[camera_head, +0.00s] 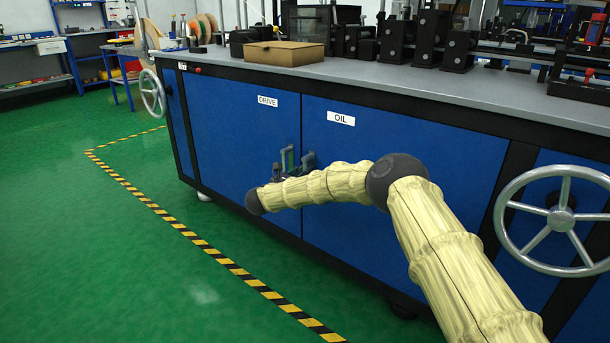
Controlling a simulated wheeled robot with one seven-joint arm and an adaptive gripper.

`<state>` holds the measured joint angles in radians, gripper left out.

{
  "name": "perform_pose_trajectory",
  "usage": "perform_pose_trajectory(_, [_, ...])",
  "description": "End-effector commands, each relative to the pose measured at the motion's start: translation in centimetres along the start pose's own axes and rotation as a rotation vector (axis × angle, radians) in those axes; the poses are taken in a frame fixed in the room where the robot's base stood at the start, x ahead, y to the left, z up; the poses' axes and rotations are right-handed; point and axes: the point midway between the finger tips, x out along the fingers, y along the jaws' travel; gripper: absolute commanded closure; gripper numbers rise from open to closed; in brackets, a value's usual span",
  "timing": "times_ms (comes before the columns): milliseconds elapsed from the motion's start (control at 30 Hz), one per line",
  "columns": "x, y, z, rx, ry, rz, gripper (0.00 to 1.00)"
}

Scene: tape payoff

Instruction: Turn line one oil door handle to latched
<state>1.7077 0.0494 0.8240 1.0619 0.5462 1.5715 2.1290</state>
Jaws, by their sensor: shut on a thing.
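The blue oil door (345,165), labelled OIL, is on the front of the long bench, right of the blue drive door (235,130). The oil door handle (308,160) is a small dark fitting near the door's left edge. A similar grey-green upright piece (288,158) stands just left of it at the seam. My gripper (284,170) is at these fittings, small and partly hidden by my own arm in its pale sleeve. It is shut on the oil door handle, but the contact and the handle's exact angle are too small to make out.
Silver handwheels stick out from the bench at right (560,215) and far left (152,92). A cardboard box (284,53) and dark machine parts stand on the grey top. Green floor with a yellow-black stripe (215,255) lies clear at left.

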Motion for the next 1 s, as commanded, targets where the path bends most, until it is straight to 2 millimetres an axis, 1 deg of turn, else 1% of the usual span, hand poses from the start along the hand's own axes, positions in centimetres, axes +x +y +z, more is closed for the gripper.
perform_pose_trajectory(67, [-0.1,0.1,0.1,0.002,0.0,0.002,1.0])
perform_pose_trajectory(100, [-0.1,0.1,0.1,0.002,0.0,0.002,0.85])
perform_pose_trajectory(167, [-0.1,0.1,0.1,0.002,0.0,0.002,0.74])
perform_pose_trajectory(200, [-0.1,0.1,0.1,0.002,0.0,0.002,0.67])
perform_pose_trajectory(233, [0.0,0.1,0.1,0.002,0.0,0.002,0.64])
perform_pose_trajectory(533, [0.0,-0.1,0.0,0.001,0.0,0.0,0.64])
perform_pose_trajectory(667, [-0.7,0.0,0.0,0.0,0.0,0.0,0.64])
perform_pose_trajectory(767, [-1.9,0.0,0.0,0.0,0.002,0.002,0.64])
perform_pose_trajectory(1000, [-6.2,0.0,0.0,0.0,0.001,0.002,0.64])
